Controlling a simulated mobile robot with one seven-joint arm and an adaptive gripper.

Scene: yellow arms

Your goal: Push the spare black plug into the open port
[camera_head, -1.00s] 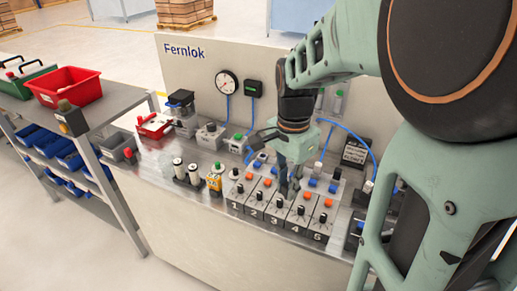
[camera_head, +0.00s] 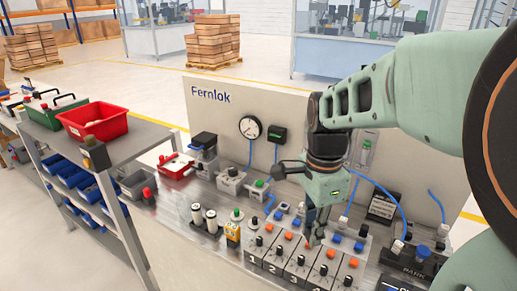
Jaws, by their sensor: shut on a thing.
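My gripper (camera_head: 311,236) points down over the row of grey numbered blocks (camera_head: 272,254), at about the third block. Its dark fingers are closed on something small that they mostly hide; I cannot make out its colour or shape. Each block has a black knob at the front, and orange caps (camera_head: 331,254) show behind the knobs. Several blue caps (camera_head: 335,239) sit in a row farther back. The fingertips are close to the third block's orange part; I cannot tell whether they touch. I cannot make out the open port or a loose black plug.
A panel marked Fernlok (camera_head: 215,105) with a gauge (camera_head: 250,127) stands behind. Blue tubes rise near my gripper on both sides. A small red tray (camera_head: 175,166) and white-topped cylinders (camera_head: 211,220) are left on the bench. A side table holds a red bin (camera_head: 95,121).

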